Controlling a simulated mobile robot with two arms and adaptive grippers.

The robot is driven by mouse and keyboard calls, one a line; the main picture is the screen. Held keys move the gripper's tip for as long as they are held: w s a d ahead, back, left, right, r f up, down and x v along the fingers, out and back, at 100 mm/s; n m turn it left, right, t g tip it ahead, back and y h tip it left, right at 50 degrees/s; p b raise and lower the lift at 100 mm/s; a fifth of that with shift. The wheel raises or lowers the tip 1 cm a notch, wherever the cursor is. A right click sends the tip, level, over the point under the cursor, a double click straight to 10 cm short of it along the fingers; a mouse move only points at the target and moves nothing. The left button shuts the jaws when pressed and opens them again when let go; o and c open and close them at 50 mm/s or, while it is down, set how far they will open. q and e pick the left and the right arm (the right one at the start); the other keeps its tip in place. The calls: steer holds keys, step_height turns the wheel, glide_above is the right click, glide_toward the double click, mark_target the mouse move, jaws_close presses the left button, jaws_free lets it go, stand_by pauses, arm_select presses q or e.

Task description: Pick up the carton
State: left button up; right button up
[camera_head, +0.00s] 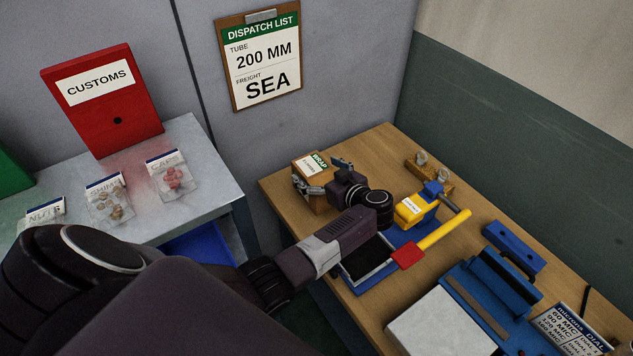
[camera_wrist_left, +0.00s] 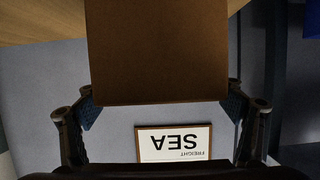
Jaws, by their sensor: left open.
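The carton (camera_head: 317,203) is a small brown box with a green-and-white label on top, standing at the far left corner of the wooden bench. In the left wrist view the carton (camera_wrist_left: 157,52) shows as a plain brown face at the top centre. My left gripper (camera_head: 322,177) is at the carton, with its fingers to either side of it. The wrist hides part of the carton in the head view. My right gripper is not in view.
Right of the carton on the wooden bench (camera_head: 364,140) stand a blue-and-yellow press with a yellow lever (camera_head: 444,230), a blue sealer (camera_head: 492,296) and a dial card (camera_head: 565,330). A grey table (camera_head: 205,180) with small bags stands left. Walls close off the back.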

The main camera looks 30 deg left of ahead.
arm_select(q)
steer(key=c, duration=2)
steer(key=shift+w+r, duration=0.1)
steer(key=shift+r, duration=0.05)
steer(key=shift+c, duration=1)
steer(key=shift+r, duration=0.1)
